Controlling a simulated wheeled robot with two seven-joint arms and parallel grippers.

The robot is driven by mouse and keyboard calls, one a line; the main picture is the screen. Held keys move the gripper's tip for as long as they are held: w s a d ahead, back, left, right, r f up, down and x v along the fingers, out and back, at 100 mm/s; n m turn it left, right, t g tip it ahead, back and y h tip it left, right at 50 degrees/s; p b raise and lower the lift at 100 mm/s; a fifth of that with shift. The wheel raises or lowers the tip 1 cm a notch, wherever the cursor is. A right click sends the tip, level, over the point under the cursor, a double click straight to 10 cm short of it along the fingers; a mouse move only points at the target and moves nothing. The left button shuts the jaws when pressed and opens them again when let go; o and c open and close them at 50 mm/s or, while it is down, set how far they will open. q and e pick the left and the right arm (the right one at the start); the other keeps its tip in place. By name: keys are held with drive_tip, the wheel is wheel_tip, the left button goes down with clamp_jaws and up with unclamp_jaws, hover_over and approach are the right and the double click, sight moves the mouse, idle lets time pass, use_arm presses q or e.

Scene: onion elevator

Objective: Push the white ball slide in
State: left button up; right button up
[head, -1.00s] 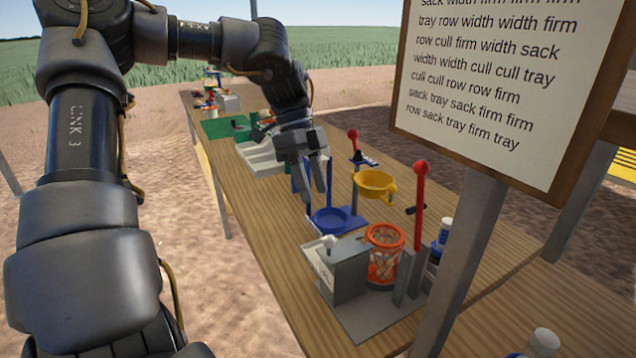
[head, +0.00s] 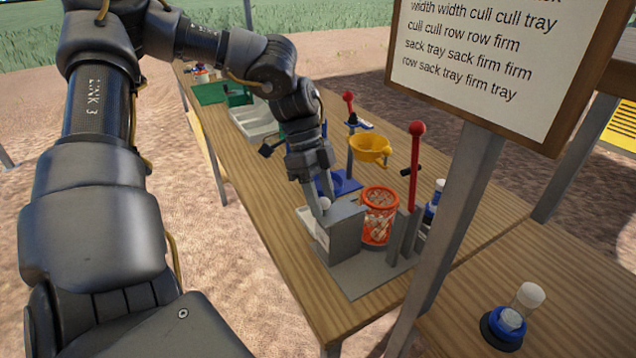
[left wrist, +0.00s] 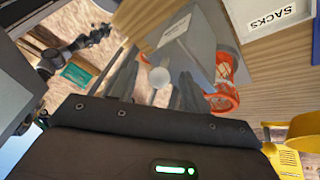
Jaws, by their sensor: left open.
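The white ball (head: 325,203) sits at the upper left edge of the grey box (head: 345,232), by a pale slide plate (head: 308,218). My left gripper (head: 319,196) is open, pointing down with its fingers close around or beside the ball; contact is unclear. In the left wrist view, the white ball (left wrist: 160,77) shows between the two dark fingers of my left gripper (left wrist: 157,82), against the grey box (left wrist: 185,45). The slide is partly hidden by the fingers. My right gripper is not in view.
An orange-rimmed net basket (head: 380,212) stands right of the box, beside a red-knobbed lever (head: 416,165). A yellow bowl (head: 369,148) and a blue base (head: 345,184) are behind. A post (head: 460,215) with a sign (head: 480,60) stands at right. The table's front left is clear.

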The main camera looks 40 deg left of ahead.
sight(349, 211)
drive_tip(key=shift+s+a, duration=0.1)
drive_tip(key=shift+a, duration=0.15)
use_arm(q)
drive_tip(key=c, duration=0.9)
clamp_jaws()
drive_tip(key=shift+w+d+b, duration=0.2)
drive_tip(key=shift+w, duration=0.45)
drive_tip(key=shift+w+d+b, duration=0.2)
drive_tip(key=shift+w, duration=0.45)
drive_tip(key=shift+w+d, duration=0.2)
drive_tip(key=shift+w, duration=0.4)
drive_tip(key=shift+w+d, duration=0.15)
drive_tip(key=shift+w, duration=0.4)
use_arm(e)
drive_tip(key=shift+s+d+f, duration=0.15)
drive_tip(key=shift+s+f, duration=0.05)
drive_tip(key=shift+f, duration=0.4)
use_arm(q)
drive_tip(key=o, duration=0.9)
unclamp_jaws()
